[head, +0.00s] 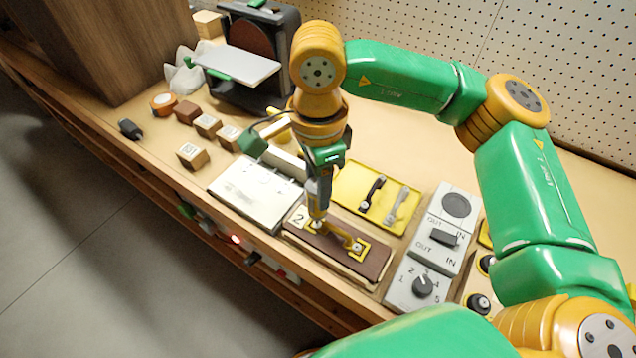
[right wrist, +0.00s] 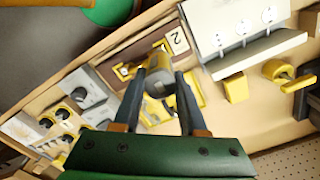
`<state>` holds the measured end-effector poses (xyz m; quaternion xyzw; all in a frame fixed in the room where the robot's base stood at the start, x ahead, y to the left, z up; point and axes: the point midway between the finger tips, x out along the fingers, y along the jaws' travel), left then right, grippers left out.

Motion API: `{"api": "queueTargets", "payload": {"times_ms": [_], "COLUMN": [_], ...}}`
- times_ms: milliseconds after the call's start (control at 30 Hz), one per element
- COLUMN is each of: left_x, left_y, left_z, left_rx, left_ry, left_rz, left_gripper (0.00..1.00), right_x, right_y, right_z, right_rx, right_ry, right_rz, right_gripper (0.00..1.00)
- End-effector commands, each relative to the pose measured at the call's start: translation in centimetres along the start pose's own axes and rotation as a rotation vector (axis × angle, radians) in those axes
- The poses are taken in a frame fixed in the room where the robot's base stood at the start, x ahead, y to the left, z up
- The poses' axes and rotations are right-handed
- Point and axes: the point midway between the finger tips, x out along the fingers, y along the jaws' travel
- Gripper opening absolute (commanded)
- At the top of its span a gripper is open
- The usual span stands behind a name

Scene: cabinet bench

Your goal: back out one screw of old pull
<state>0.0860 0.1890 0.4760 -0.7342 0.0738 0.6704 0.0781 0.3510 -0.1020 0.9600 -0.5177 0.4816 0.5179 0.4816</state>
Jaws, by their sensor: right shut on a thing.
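The old pull (head: 340,236) is a brass-yellow handle inside a yellow outline on a dark brown panel (head: 375,262) marked 2. In the right wrist view, my right gripper's dark fingers (right wrist: 166,82) close around the grey tool (right wrist: 158,86), with the panel (right wrist: 118,56) behind. My left gripper is not in view.
A yellow tray (head: 348,208) behind the panel holds a black pull (head: 373,190) and a grey pull (head: 396,206). Right of the panel are an OUT/IN switch (head: 443,237) and a numbered dial (head: 424,286). A white rack (head: 256,192) stands left. Wooden blocks (head: 192,156) lie farther left.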

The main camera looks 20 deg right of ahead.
Motion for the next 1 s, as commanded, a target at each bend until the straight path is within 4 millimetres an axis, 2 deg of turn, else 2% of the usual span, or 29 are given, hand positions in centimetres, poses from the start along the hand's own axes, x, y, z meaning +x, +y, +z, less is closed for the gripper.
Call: {"api": "queueTargets", "payload": {"times_ms": [1000], "left_x": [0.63], "left_y": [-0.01], "left_z": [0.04], "left_rx": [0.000], "left_ry": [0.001], "left_rz": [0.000], "left_gripper": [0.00], "right_x": [0.55], "right_y": [0.00], "right_z": [0.00], "right_rx": [0.000], "right_ry": [0.000], "right_rz": [0.000], "right_gripper": [0.00]}}
